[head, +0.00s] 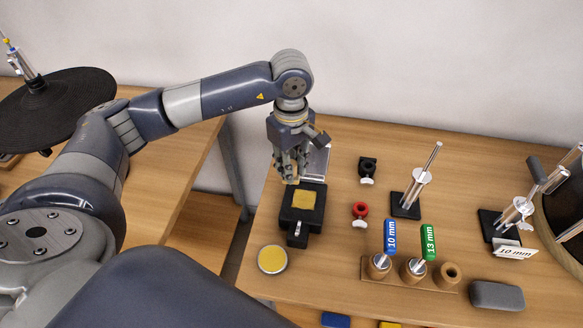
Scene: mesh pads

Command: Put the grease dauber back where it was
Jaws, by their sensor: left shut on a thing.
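My left gripper (290,172) points down above the back edge of a black block (314,216) with a square yellow top. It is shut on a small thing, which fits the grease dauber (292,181). Only a pale bit of it shows at the fingertips; the fingers hide the rest. I cannot tell whether it touches the block. A round tin with a yellow fill (272,259) stands in front of the block, to its left. My right gripper is not in view.
A wooden rack (398,279) holds a blue "10 mm" and a green "13 mm" handled tool; its right hole is empty. Metal posts on black bases (406,206), a red clamp (360,210), a black clamp (367,166) and a grey block (496,295) stand to the right.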

